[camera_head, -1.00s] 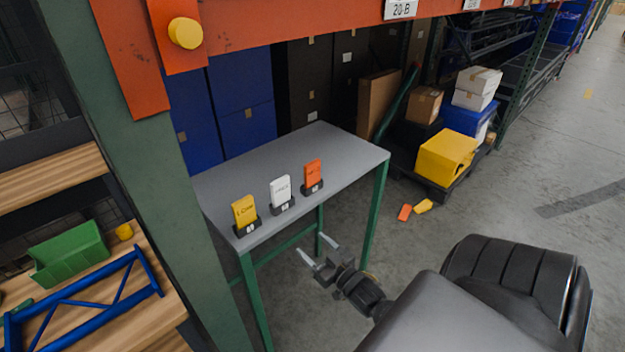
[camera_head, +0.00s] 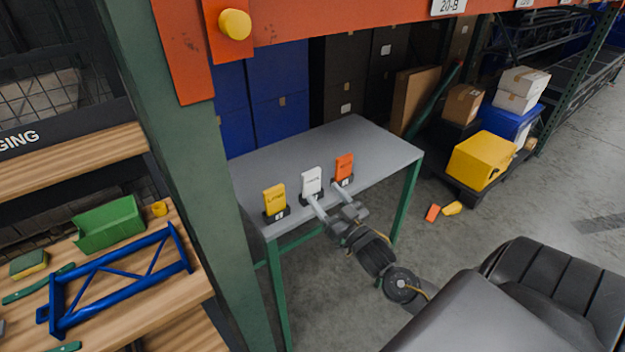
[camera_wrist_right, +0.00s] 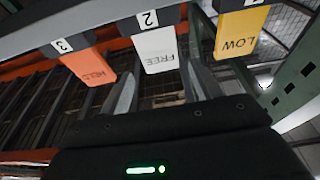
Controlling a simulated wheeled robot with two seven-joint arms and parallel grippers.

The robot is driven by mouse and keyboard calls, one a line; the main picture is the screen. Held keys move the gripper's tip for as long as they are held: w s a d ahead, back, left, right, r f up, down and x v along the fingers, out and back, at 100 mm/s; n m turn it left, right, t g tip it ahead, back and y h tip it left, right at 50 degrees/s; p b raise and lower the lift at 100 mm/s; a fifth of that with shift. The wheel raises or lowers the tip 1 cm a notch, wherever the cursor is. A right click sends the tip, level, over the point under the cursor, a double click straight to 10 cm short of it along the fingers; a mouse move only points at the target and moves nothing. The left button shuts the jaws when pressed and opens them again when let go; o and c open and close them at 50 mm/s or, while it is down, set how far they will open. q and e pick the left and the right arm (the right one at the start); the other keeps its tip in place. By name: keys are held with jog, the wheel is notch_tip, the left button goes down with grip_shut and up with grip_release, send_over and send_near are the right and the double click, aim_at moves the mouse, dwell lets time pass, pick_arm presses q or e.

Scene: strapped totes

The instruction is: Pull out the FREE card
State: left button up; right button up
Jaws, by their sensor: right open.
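The white FREE card (camera_head: 312,179) stands upright in the middle dark holder on the grey table. In the right wrist view, which looks upside down, the FREE card (camera_wrist_right: 158,52) hangs from the holder marked 2 (camera_wrist_right: 148,19). My right gripper (camera_head: 326,196) is open and empty at the table's front edge, just in front of the white card. In the wrist view, the fingers of my right gripper (camera_wrist_right: 162,86) are spread on either side of the FREE card's free end; I cannot tell whether they touch it. My left gripper is out of view.
A yellow LOW card (camera_head: 275,198) stands left of the white card and an orange card (camera_head: 344,166) right of it, both close by. The grey table (camera_head: 350,140) is clear behind them. A green rack post (camera_head: 190,170) stands to the left.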

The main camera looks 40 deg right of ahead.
aim_at(313, 179)
jog(key=x, duration=0.5)
jog(key=shift+r, duration=0.1)
jog(key=shift+p+x, duration=0.3)
jog(key=shift+x, duration=0.85)
jog(key=c, duration=0.9)
jog(key=shift+r, duration=0.1)
jog(key=shift+r+p, duration=2.35)
jog(key=shift+p, duration=0.05)
jog(key=shift+s, duration=0.1)
